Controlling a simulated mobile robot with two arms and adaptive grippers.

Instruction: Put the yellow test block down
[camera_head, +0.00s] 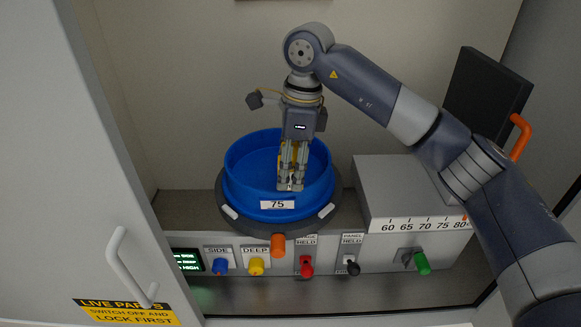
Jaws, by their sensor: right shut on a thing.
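My right gripper (290,183) points down into a round blue tub (246,192) labelled 75. Its fingers are shut on the yellow test block (291,158), of which only small yellow parts show between and behind the fingers. The fingers hide most of the block, and I cannot tell whether it touches the tub's floor. My left gripper is not in view.
The tub sits in a dark round holder on a grey machine with an orange knob (278,245) in front. Coloured knobs, a small green display (187,262) and a grey box (400,185) with a 60–80 scale surround it. A grey door (70,160) stands at the left.

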